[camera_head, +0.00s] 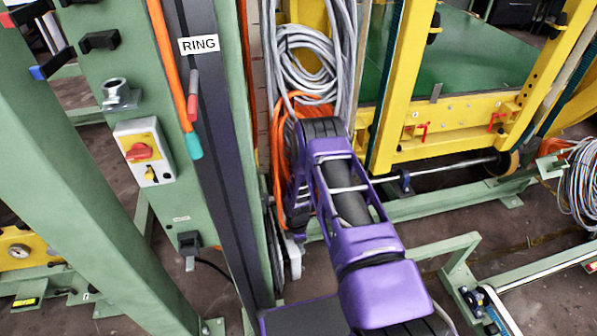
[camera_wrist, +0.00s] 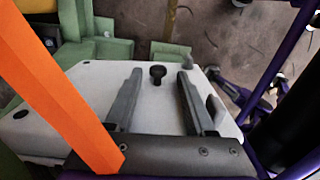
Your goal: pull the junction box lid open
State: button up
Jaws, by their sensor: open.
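In the wrist view a pale grey-white box face (camera_wrist: 85,85), seemingly the junction box lid, lies in front of my gripper. A black round knob (camera_wrist: 158,75) stands out from it. My gripper (camera_wrist: 160,71) is open, with one grey finger on each side of the knob and a gap to it on both sides. I cannot tell whether the fingertips touch the box face. In the head view my purple arm hides most of the box; a small white part (camera_head: 294,257) shows below the wrist, and I cannot tell if it is the box.
An orange strip (camera_wrist: 55,85) crosses the wrist view close to the camera at left. In the head view, orange cables (camera_head: 280,150) and grey cable coils (camera_head: 303,50) hang behind my arm.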

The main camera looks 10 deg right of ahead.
jog(key=shift+a+r+m, duration=0.3)
jog(key=shift+a+r, duration=0.15)
jog(key=shift+r, duration=0.1)
notch_tip(320, 180, up, 29)
jog(key=w+d+m+t+p, duration=0.1)
jog(key=w+d+m, duration=0.1)
jog(key=m, duration=0.1)
jog(key=shift+d+r+m+t, duration=0.2)
jog(key=shift+d+m+t, duration=0.1)
jog(key=shift+w+f, duration=0.1)
